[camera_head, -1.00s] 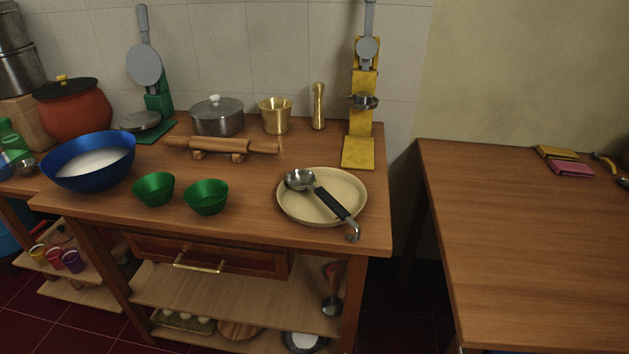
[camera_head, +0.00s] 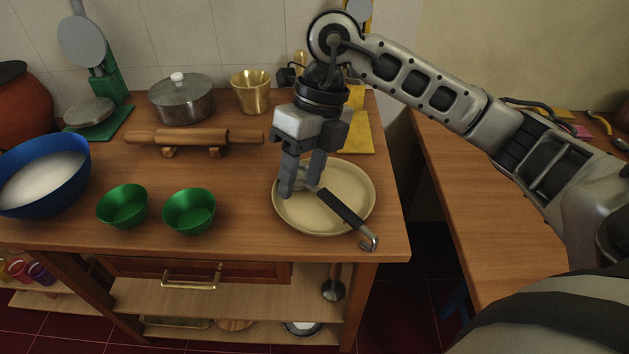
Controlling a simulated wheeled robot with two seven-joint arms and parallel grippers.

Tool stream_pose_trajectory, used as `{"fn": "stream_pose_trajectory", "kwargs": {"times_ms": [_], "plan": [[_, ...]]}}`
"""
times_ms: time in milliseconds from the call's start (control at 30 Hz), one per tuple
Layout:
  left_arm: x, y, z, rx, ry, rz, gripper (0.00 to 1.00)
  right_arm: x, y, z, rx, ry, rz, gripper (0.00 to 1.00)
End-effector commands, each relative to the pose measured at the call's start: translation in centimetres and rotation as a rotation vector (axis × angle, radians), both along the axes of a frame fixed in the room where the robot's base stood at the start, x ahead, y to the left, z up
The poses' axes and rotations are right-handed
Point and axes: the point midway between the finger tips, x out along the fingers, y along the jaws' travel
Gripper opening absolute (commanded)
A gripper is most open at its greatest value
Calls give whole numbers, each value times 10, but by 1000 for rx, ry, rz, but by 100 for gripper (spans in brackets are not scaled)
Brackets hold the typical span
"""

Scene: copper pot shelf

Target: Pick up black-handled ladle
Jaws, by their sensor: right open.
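The black-handled ladle (camera_head: 342,209) lies across a cream round plate (camera_head: 325,221) on the wooden table. Its hooked metal end sticks out past the plate's front right rim. Its bowl is mostly hidden behind my right gripper. My right gripper (camera_head: 301,190) is open and points down over the left part of the plate, at the bowl end of the ladle. I cannot tell whether its fingers touch the ladle. My left gripper is not in view.
Two green bowls (camera_head: 189,212) and a blue bowl (camera_head: 42,178) stand to the left. A rolling pin (camera_head: 195,137), a lidded pot (camera_head: 182,100) and a brass cup (camera_head: 251,92) are behind. A second table (camera_head: 480,220) is at the right, beyond a gap.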

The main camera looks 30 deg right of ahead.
Motion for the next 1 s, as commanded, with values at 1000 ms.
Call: {"fn": "stream_pose_trajectory", "kwargs": {"times_ms": [1000], "plan": [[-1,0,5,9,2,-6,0,21,-70,-86,-313,-63,-135,45]]}}
